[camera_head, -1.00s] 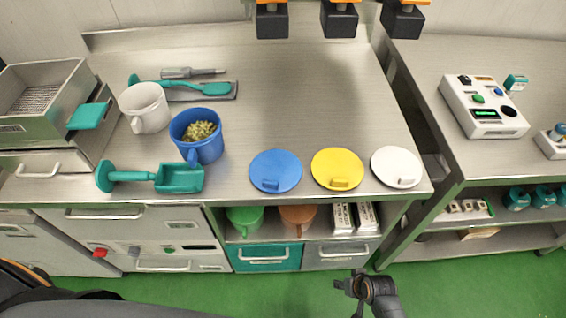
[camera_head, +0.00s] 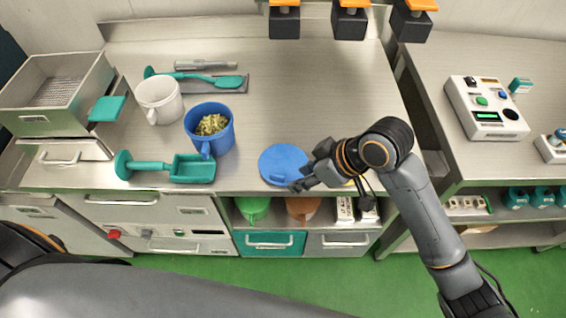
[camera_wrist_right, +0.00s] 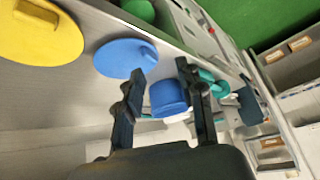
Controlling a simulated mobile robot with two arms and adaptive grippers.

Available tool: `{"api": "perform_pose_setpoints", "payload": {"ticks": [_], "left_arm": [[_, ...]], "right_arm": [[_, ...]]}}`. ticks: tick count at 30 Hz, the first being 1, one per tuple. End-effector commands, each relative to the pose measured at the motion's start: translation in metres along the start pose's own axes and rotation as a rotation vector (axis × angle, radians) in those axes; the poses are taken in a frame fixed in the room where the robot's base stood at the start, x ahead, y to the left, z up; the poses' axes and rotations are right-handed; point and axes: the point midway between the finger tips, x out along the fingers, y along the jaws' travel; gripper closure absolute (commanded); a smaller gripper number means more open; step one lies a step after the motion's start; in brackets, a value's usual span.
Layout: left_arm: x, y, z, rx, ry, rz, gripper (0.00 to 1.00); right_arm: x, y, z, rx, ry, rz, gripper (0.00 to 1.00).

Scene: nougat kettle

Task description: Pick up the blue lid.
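The blue lid (camera_head: 280,162) lies flat near the front edge of the steel counter, its small raised handle toward the front. Its right edge is partly covered by my right gripper (camera_head: 302,178), which is at the lid's right front side. In the right wrist view, the blue lid (camera_wrist_right: 122,58) shows just left of and beyond the fingertips. My right gripper (camera_wrist_right: 162,72) has its fingers spread with nothing between them. I cannot tell whether it touches the lid. My left gripper is not in view.
A yellow lid (camera_wrist_right: 38,32) lies beside the blue one, mostly hidden behind my right arm in the head view. The counter's back middle is clear.

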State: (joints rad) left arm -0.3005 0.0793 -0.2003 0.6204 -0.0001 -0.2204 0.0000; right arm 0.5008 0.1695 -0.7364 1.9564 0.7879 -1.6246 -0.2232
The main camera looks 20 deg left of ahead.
Motion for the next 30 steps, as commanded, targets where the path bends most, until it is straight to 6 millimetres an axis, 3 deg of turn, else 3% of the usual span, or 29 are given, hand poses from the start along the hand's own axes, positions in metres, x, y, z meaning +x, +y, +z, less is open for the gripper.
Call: {"api": "perform_pose_setpoints", "payload": {"ticks": [6,15,30], "left_arm": [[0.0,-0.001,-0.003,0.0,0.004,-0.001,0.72],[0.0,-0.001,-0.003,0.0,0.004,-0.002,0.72],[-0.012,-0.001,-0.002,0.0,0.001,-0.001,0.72]], "right_arm": [[-0.015,0.013,-0.032,-0.193,-0.1,-0.046,0.62],[-0.03,0.027,-0.046,-0.302,-0.199,-0.076,0.62],[0.046,0.024,-0.032,-0.304,-0.202,-0.079,0.62]]}}
